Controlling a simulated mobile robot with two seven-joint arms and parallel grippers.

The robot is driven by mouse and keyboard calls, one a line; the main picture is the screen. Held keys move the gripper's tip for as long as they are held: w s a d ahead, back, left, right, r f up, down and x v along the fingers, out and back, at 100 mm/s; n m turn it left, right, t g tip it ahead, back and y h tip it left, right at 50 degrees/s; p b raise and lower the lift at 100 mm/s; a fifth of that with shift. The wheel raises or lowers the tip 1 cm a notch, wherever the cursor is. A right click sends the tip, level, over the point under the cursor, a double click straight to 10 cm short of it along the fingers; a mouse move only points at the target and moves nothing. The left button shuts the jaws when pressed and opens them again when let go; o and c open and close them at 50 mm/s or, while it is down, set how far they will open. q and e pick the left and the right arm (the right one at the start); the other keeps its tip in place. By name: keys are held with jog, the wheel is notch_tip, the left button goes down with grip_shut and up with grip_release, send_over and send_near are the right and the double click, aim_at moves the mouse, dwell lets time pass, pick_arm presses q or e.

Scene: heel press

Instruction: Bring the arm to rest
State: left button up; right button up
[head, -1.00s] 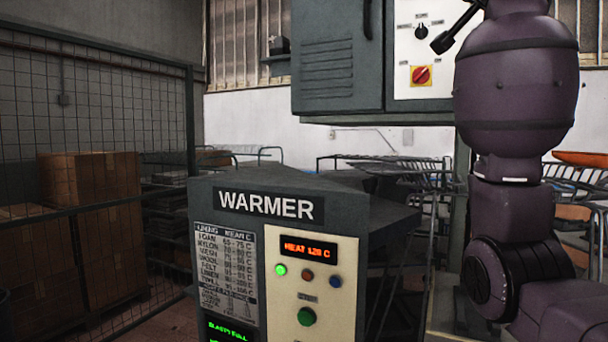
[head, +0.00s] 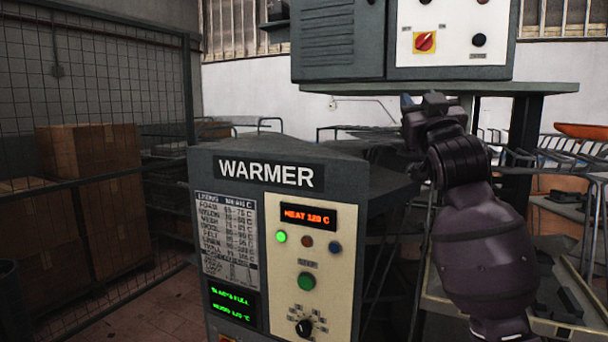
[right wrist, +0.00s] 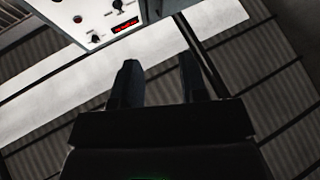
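My right arm rises from the lower right in the head view. Its gripper (head: 422,103) is up in the air, to the right of the warmer's top and just below the shelf under the grey control cabinet. In the right wrist view the two dark fingers (right wrist: 160,78) stand apart with nothing between them, so it is open and empty. The warmer (head: 228,158) stands at the centre, with a lit red display reading HEAT 120 C, a lit green lamp, a green button and a dial. My left gripper is not in view.
The grey cabinet (head: 340,45) with a red-and-yellow switch (head: 425,42) is above the gripper, on a shelf (head: 440,88). Wire racks and a light tray (head: 590,335) are at right. Cardboard boxes (head: 90,160) stand behind a mesh fence at left.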

jog(key=s+d+f+n+g+y, duration=0.1)
jog(key=s+f+g, duration=0.15)
jog(key=f, duration=1.65)
jog(key=s+d+f+g+y, duration=0.15)
jog(key=s+f, duration=0.25)
jog(key=f, duration=1.6)
jog(key=s+d+f+m+g+h, duration=0.1)
jog(key=s+f+g, duration=0.3)
jog(key=s+f, duration=1)
jog(key=s+d+f+m+g+h, duration=0.1)
jog(key=s+d+f+g+h, duration=0.1)
jog(key=s+f, duration=1.3)
jog(key=d+f+g, duration=0.1)
jog(key=g, duration=0.1)
jog(key=shift+s+f+m+g, duration=0.15)
jog(key=shift+f+m+g, duration=0.05)
jog(key=shift+m+g, duration=0.1)
jog(key=shift+h, duration=0.25)
